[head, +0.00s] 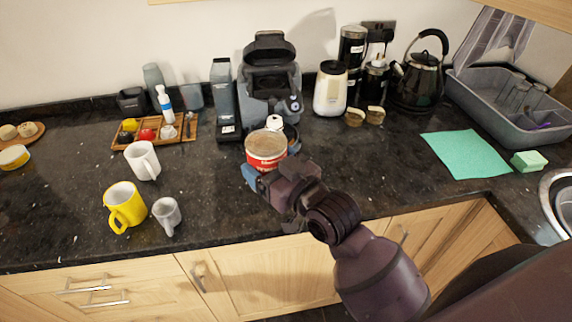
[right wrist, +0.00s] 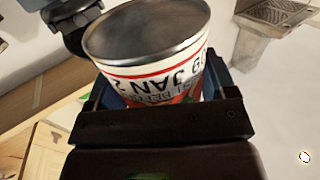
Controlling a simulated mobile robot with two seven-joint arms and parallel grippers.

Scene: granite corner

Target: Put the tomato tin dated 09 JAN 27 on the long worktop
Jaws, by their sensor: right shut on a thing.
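My right gripper (head: 268,176) is shut on a red and white tin (head: 266,150) in the head view, over the dark stone worktop (head: 80,210) in front of the coffee machine. In the right wrist view the tin (right wrist: 150,50) sits between the fingers, its bare metal end towards the camera. Upside-down print on its white band reads in part "09 JAN 2"; the rest is hidden. I cannot tell from these views whether the tin touches the worktop. My left gripper is not in view.
A yellow mug (head: 125,206), a grey cup (head: 167,214) and a white mug (head: 142,160) stand to the left. A coffee machine (head: 270,80) stands behind the tin. A green cloth (head: 466,155) and dish rack (head: 510,105) are right.

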